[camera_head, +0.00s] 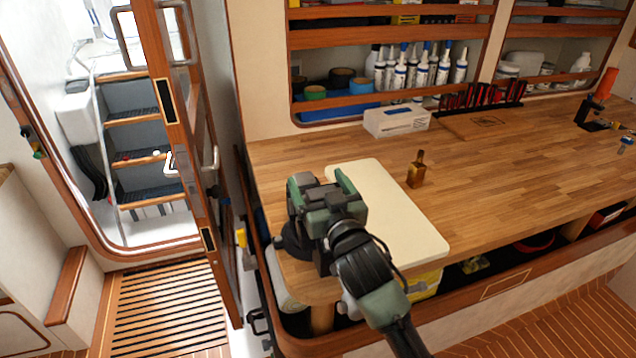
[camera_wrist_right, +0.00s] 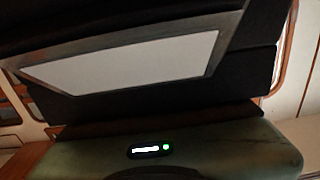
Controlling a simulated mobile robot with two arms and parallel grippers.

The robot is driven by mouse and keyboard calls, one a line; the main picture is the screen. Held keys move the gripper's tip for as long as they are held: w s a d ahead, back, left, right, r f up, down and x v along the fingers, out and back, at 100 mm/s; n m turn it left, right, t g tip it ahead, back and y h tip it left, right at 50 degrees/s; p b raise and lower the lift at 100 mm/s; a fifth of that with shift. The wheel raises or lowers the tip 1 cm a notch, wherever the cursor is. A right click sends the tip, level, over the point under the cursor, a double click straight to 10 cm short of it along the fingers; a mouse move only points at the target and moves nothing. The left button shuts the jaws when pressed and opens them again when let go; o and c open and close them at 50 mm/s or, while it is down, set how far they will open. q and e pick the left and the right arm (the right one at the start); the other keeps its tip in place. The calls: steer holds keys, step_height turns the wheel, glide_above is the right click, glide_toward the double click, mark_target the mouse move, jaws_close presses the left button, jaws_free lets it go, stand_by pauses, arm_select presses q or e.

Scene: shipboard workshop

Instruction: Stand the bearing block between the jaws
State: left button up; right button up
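My right arm comes in from the bottom. Its green-and-black right gripper (camera_head: 328,200) is over the near left corner of the bench, beside a cream board. A dark rounded part (camera_head: 291,240), possibly the base of a vise, shows at the bench corner under it. The gripper hides the jaws, and I cannot make out the bearing block. In the right wrist view, a dark body with a pale, silver-edged panel (camera_wrist_right: 125,62) fills the view close up. The fingertips and anything between them are hidden. My left gripper is not in view.
The cream board (camera_head: 395,215) lies on the wooden bench (camera_head: 480,150). A white box (camera_head: 396,121) and a tool rack (camera_head: 482,97) stand at the back. The bench middle is clear. An open door (camera_head: 185,130) is left.

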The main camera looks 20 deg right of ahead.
steer(key=shift+s+f, duration=0.2)
steer(key=s+b, duration=0.2)
steer(key=s, duration=0.4)
steer(key=shift+s+d, duration=0.15)
steer(key=shift+s, duration=0.1)
steer(key=shift+s+r, duration=0.2)
steer(key=shift+s, duration=0.25)
steer(key=shift+f, duration=0.1)
